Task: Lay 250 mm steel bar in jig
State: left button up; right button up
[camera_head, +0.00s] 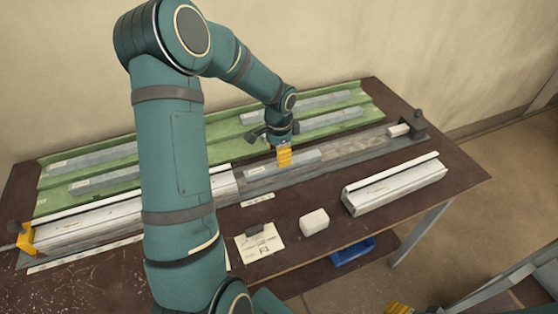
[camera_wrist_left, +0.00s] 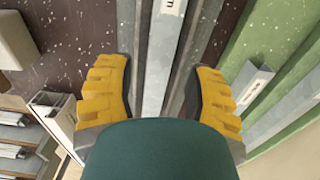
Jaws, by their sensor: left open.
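A light grey steel bar (camera_head: 308,159) with a small label lies along the jig (camera_head: 365,143), a long grey channel across the bench. My left gripper (camera_head: 284,156) is over the bar. In the left wrist view my open yellow fingers (camera_wrist_left: 160,100) stand on either side of the bar (camera_wrist_left: 163,55), with gaps between. Its far end and its length cannot be read there. At the bottom edge of the head view, a yellow piece (camera_head: 398,308) looks like part of my right gripper; its jaws cannot be judged.
A green rack (camera_head: 225,128) behind the jig holds several grey bars. A dark end stop (camera_head: 415,124) closes the jig's right end. A pale profile (camera_head: 395,186), a white block (camera_head: 314,222) and a card (camera_head: 259,246) lie in front. A blue bin (camera_head: 352,250) is below.

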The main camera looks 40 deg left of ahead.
pick_arm(q)
notch_tip(320, 180, up, 8)
jog(key=p, duration=0.1)
jog(key=shift+f, duration=0.15)
jog(key=shift+w, duration=0.1)
dwell(0.4)
